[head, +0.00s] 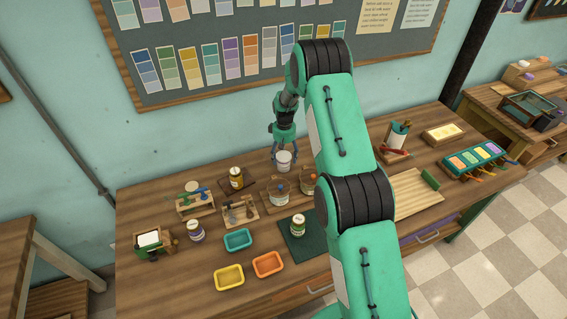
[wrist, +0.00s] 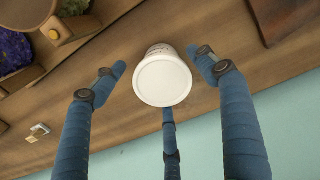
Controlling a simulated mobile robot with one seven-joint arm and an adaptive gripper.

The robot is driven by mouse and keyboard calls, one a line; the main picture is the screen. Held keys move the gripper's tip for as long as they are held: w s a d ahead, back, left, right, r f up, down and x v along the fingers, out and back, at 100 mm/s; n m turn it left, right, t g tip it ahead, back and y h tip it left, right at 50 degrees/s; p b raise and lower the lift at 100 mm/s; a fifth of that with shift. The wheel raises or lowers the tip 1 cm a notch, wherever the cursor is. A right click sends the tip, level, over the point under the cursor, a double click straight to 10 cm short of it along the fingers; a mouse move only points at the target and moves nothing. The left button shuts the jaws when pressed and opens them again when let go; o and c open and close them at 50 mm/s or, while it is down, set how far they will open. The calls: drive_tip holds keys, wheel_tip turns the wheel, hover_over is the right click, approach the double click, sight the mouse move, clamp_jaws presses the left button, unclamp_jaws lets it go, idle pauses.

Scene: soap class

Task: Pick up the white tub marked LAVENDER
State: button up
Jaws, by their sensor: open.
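A white tub (head: 284,162) stands upright near the back of the wooden table (head: 150,200). In the wrist view the tub (wrist: 162,80) shows its round white lid, with part of a dark marking on its side that I cannot read. My gripper (head: 282,151) is above and around the tub, pointing down. In the wrist view its three blue fingers (wrist: 160,72) are spread, one to the left, one to the right and one below the tub. Gaps show at the left and right fingers; I cannot tell whether the lower fingertip touches it.
A wooden stand with jars (head: 278,205) is just in front of the tub. An amber jar (head: 236,178) is to its left. A green-labelled jar (head: 298,226) and a purple-labelled jar (head: 196,231) stand nearer the front. The wall (head: 230,130) is close behind.

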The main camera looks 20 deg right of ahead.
drive_tip(key=shift+w+a+f, duration=0.1)
drive_tip(key=shift+f, duration=2.5)
drive_tip(key=c, duration=1.2)
